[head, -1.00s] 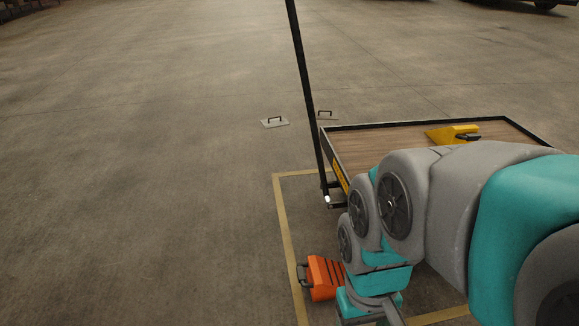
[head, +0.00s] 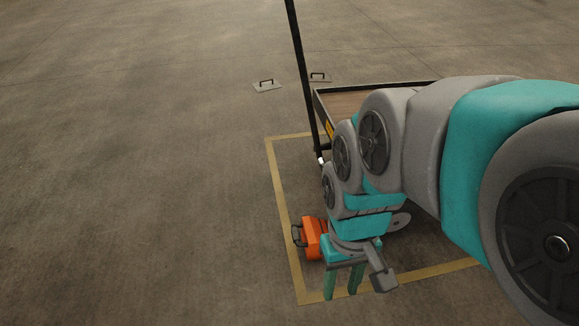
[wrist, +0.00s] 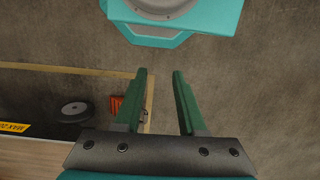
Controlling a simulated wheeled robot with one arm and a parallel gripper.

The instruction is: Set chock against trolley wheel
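An orange chock (head: 311,240) with a black handle lies on the floor inside a yellow-lined area, partly hidden by my gripper. It also shows in the wrist view (wrist: 116,104), left of my left finger. The trolley (head: 345,104) has a wooden deck, a dark rim and a tall black handle; my arm covers much of it. One grey trolley wheel (head: 400,221) shows partly behind my arm, and a wheel is clear in the wrist view (wrist: 75,110). The chock lies apart from that wheel. My gripper (head: 342,294) points down beside the chock, open and empty, with bare floor between its fingers (wrist: 159,72).
Yellow floor lines (head: 284,215) mark a rectangle around the trolley. Two floor plates with black handles, one on the left (head: 267,86) and one nearer the trolley (head: 319,77), lie beyond it. The floor to the left is clear.

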